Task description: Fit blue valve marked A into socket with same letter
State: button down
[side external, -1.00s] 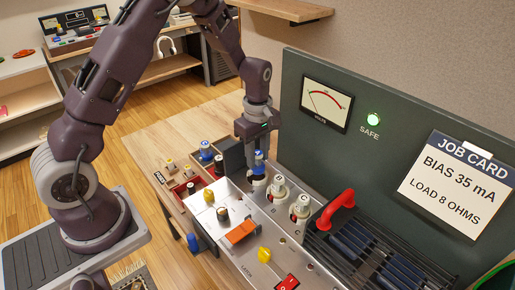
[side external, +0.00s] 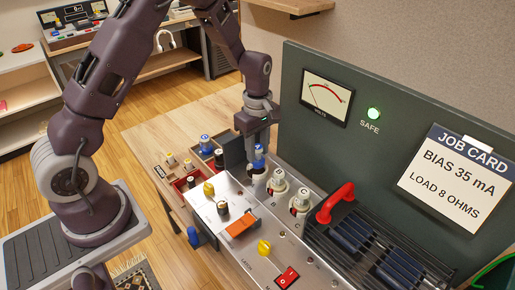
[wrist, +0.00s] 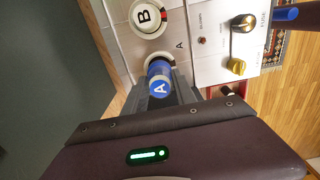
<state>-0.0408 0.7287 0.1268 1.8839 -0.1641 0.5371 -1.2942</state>
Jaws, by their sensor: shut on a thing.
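The blue valve (side external: 259,157) is between the fingers of my gripper (side external: 258,150), which is shut on it. In the wrist view its blue cap (wrist: 159,85) shows a white letter A. The valve is upright over the socket marked A (side external: 256,174), at the far end of the socket row. The printed A (wrist: 180,45) shows on the panel beside that socket. The valve's lower end meets or overlaps the socket in view; I cannot tell how deep it sits. The fingers and valve hide most of the socket.
The socket marked B (wrist: 150,16) is beside it, and another white socket (side external: 300,202) follows. A red handle (side external: 336,203) stands over the dark grille. A tall green panel (side external: 400,125) rises behind.

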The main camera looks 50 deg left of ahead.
jog(key=shift+f, duration=1.5)
dwell(0.5)
jog(key=c, duration=0.9)
grip_release()
notch_tip(320, 180, up, 7)
jog(key=shift+r, duration=0.1)
